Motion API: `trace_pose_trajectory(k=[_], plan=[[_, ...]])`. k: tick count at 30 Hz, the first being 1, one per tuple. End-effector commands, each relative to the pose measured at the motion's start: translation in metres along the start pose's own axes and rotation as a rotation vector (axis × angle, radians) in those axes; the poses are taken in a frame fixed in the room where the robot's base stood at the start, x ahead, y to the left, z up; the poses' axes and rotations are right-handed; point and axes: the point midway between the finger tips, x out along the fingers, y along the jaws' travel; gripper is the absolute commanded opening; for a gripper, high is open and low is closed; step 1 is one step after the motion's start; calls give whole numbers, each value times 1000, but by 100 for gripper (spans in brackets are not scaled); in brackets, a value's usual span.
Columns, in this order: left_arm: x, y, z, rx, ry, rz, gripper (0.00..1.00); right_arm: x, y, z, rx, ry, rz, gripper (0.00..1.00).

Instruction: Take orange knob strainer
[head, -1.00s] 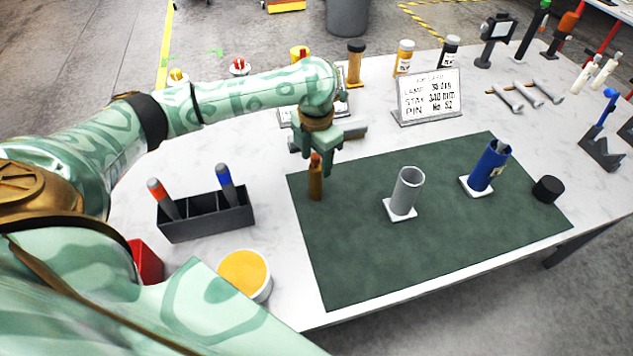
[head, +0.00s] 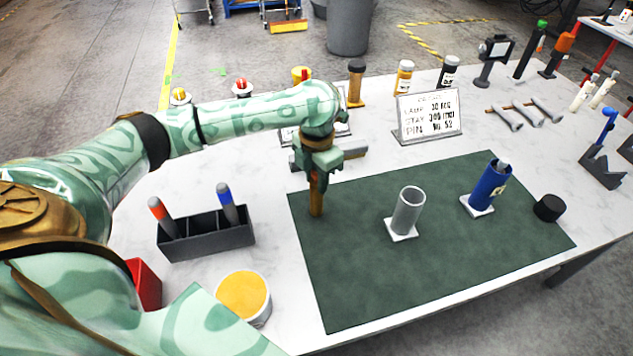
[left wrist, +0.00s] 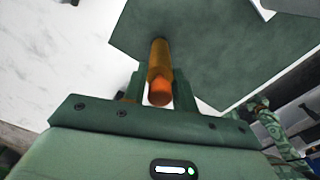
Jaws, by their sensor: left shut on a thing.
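The orange knob strainer (head: 316,201) is a slim amber-brown cylinder standing upright near the left edge of the dark green mat (head: 350,280). In the left wrist view its orange knob (left wrist: 160,93) sits between the fingers. My left gripper (head: 319,172) points down from above and is shut on the strainer's upper part, hiding the knob in the head view. A mint patterned arm of mine, probably the right one (left wrist: 283,132), shows at the right of the left wrist view; its gripper is too small to read.
A grey tube (head: 407,211) and a blue tube (head: 489,187) stand on white bases on the mat. A black cap (head: 549,208) lies at its right. A black rack (head: 206,236) with two pens and a yellow-topped tub (head: 243,295) stand left. A sign (head: 428,114) stands behind.

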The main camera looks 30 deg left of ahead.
Motion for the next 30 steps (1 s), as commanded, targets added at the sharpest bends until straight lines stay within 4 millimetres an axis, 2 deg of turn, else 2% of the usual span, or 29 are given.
trace_pose_trajectory(k=[2, 10, 15, 18, 24, 30], plan=[[-20, 0, 1, 0, -4, 0, 0, -10, 1, -2, 0, 4, 2, 36], [-89, -54, -6, 6, -7, 0, 0, -46, 4, -10, 0, 18, 6, 36], [-103, -100, -13, 7, -3, -2, 0, -57, 4, -12, 0, 22, 7, 36], [-110, -119, -16, 5, -3, -1, 0, -61, 5, -13, 1, 23, 8, 36], [-116, -137, -18, 1, -2, -2, 0, -64, 4, -14, 1, 24, 8, 36], [-116, -139, -19, -1, 0, -2, 0, -64, 3, -15, 2, 25, 6, 36]])
